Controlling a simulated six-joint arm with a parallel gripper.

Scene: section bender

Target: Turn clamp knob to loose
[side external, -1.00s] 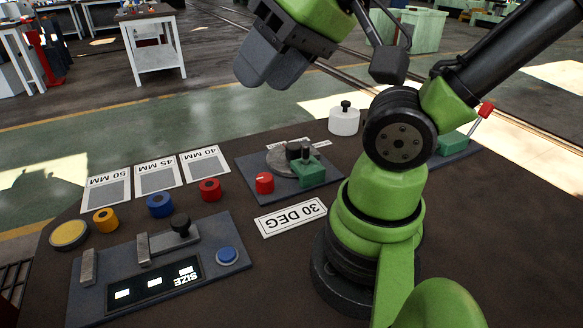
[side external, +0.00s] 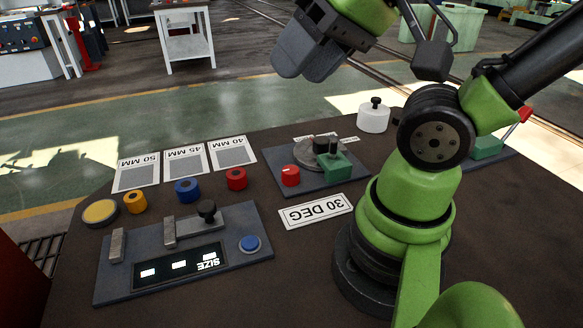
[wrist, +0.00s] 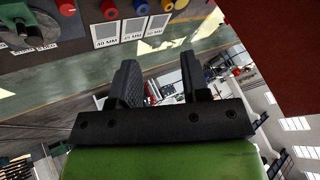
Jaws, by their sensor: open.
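A red knob (side external: 290,176) with a white mark on top stands on the dark bender plate (side external: 318,187), left of the round grey disc (side external: 309,155) and the green block (side external: 333,167). I take it for the clamp knob; no loose or tight label can be read. In the wrist view the red knob (wrist: 66,7) shows at the top left edge. My gripper (side external: 305,58) hangs high above the far side of the bench, well apart from the knob. Its two dark fingers (wrist: 158,75) are spread with nothing between them.
A size panel (side external: 185,258) with a black-knobbed slider and a blue button (side external: 249,243) lies at the front left. Yellow, blue and red rings sit before the size cards (side external: 184,165). A 30 DEG card (side external: 316,210) lies beside the bender. A white weight (side external: 374,117) stands behind.

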